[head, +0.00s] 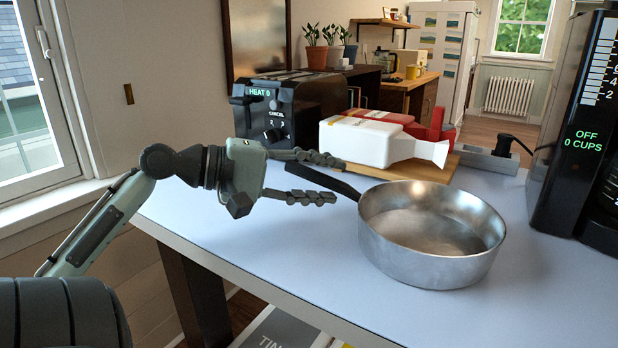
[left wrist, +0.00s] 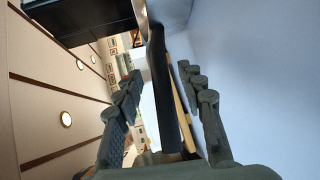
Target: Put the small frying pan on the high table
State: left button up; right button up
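The small frying pan (head: 425,262) is a silver, round, deep pan standing upright on a pale blue-white table top (head: 300,262). Its black handle (head: 345,188) points left and back, towards my left gripper (head: 338,180). That gripper is open, its two ribbed fingers apart. In the left wrist view the dark handle (left wrist: 163,95) runs between the fingers, and I see no clear contact with either one. The pan's bowl is just right of the fingertips in the head view. My right gripper is not in view.
A black coffee maker (head: 570,150) stands at the right. A toaster (head: 268,115) is at the back left. A white bottle-shaped object (head: 375,142) and a red one (head: 425,128) lie on a wooden board behind the pan. The table top in front of the pan is clear.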

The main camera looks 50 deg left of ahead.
pick_arm(q)
jog(key=v, duration=1.2)
